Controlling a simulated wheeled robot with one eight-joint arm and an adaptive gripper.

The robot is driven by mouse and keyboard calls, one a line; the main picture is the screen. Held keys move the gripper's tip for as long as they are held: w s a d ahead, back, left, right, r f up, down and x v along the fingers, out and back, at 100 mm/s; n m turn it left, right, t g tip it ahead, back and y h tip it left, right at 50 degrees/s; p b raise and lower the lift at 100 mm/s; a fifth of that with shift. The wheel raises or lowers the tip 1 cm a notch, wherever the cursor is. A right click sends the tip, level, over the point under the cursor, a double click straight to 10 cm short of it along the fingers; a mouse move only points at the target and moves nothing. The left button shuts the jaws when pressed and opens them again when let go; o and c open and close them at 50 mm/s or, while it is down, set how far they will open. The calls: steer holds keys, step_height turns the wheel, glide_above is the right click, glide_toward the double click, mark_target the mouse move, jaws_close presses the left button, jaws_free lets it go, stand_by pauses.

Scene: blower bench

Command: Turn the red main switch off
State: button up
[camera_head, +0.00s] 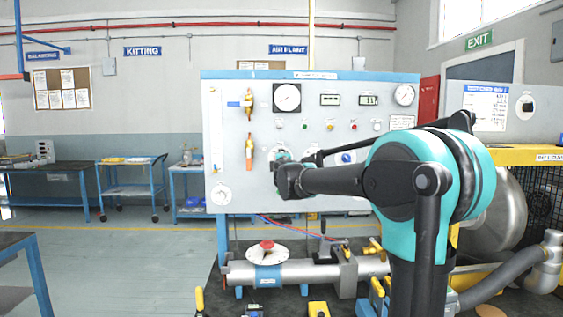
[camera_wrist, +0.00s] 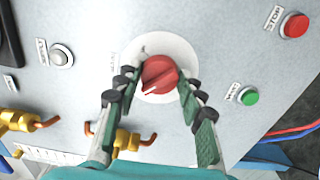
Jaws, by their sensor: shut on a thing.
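The red main switch (camera_wrist: 159,72) is a round rotary knob on a pale round plate (camera_wrist: 183,48) on the grey panel. Its white pointer mark points to the lower left in the wrist view. My gripper (camera_wrist: 156,84) has one finger on each side of the knob and is shut on it. In the head view my arm reaches to the panel (camera_head: 340,185), and its wrist hides the knob and most of the gripper.
In the wrist view, a red stop button (camera_wrist: 294,25), a green button (camera_wrist: 250,96) and a grey button (camera_wrist: 61,56) surround the switch. Brass valves (camera_wrist: 126,140) lie near the left finger.

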steer(key=o, duration=1.2)
steer(key=shift+c, duration=0.2)
steer(key=s, duration=1.2)
